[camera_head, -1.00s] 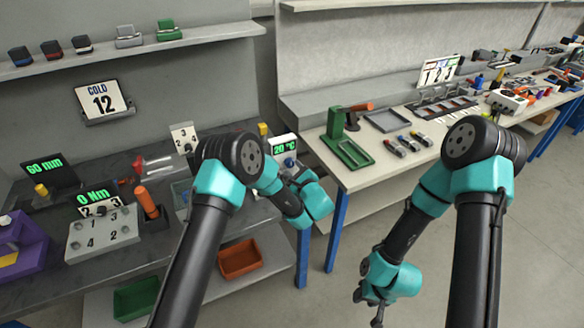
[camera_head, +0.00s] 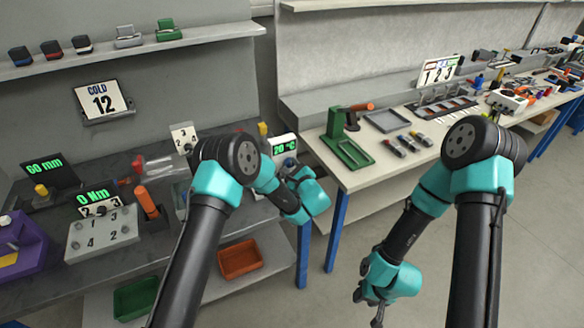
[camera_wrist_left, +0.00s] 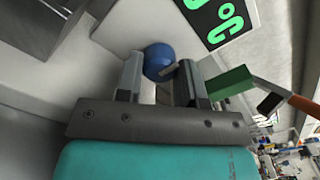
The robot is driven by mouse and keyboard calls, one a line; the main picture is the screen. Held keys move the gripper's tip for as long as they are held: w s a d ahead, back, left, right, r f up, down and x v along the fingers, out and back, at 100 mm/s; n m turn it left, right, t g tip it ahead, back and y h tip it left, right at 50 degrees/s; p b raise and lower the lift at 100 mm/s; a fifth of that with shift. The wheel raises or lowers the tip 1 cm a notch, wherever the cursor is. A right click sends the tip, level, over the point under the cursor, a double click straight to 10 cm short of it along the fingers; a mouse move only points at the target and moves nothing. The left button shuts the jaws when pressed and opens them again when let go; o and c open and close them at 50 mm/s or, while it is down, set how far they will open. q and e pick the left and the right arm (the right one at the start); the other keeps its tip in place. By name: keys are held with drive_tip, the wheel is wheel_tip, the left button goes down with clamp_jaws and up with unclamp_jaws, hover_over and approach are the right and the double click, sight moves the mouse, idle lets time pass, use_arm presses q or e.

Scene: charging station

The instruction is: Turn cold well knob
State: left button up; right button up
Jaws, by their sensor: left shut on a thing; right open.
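The blue knob (camera_wrist_left: 158,60) sits on a light-coloured unit below a black display (camera_wrist_left: 216,20) with green characters. In the head view this display (camera_head: 284,144) reads 20 °C. My left gripper (camera_wrist_left: 162,72) has a finger on each side of the knob and is shut on it. In the head view its fingers are mostly hidden by my left arm. The knob's turn angle cannot be told. My right gripper (camera_head: 368,306) is open and empty, low over the floor at the right.
A COLD 12 sign (camera_head: 102,101) hangs on the back wall. A numbered grey block (camera_head: 103,233) and an orange handle (camera_head: 147,203) stand on the left bench. A green press (camera_head: 345,142) stands on the right bench, beside a gap. Green and orange bins (camera_head: 240,259) lie below.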

use_arm(q)
drive_tip(key=shift+m, duration=0.4)
drive_tip(key=m, duration=0.9)
drive_tip(key=shift+d, duration=0.1)
drive_tip(key=m, duration=0.8)
drive_tip(key=shift+m, duration=0.4)
drive_tip(key=o, duration=0.6)
drive_tip(key=shift+o, duration=0.2)
